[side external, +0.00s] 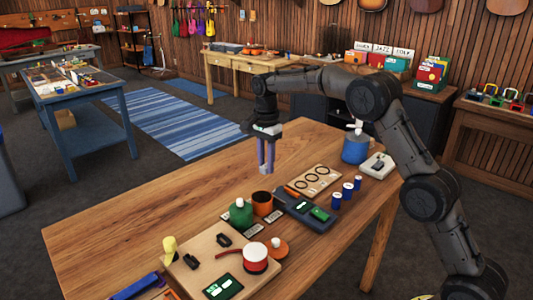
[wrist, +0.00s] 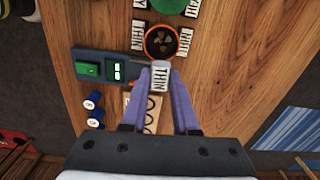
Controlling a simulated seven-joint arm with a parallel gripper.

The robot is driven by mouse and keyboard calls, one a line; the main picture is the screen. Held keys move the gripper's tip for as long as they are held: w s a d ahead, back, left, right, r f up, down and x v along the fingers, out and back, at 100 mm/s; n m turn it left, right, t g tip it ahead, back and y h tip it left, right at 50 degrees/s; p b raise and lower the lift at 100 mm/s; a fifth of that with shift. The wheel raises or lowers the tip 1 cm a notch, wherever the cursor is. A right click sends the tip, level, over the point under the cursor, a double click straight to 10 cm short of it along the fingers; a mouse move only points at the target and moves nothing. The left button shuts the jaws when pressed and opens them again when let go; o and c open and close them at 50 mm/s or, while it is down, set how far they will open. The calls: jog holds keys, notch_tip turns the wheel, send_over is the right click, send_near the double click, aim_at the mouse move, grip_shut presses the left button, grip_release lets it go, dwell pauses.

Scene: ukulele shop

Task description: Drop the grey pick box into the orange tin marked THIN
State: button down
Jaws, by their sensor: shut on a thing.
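The grey pick box (wrist: 160,77), with THIN written on its face, is between my purple fingertips in the wrist view. My gripper (side external: 266,166) is shut on it and holds it above the table, behind the orange tin in the side view. The orange tin (side external: 262,204) stands open on the wooden table. In the wrist view the orange tin (wrist: 161,27) shows just beyond the fingertips, with a few dark brownish shapes inside. THIN cards (wrist: 138,36) lie beside it. The box is apart from the tin.
A green container (side external: 240,212) stands close left of the tin. A dark device with a green part (side external: 305,210) lies to its right, with several blue cylinders (side external: 347,191) beyond. A board (side external: 220,262) with a red-and-white round thing is in front. The table's left side (side external: 130,232) is clear.

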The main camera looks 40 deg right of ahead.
aim_at(266, 166)
jog(key=shift+f, duration=1.45)
jog(key=c, duration=0.6)
grip_release()
notch_tip(266, 166, up, 14)
jog(key=shift+f, duration=0.1)
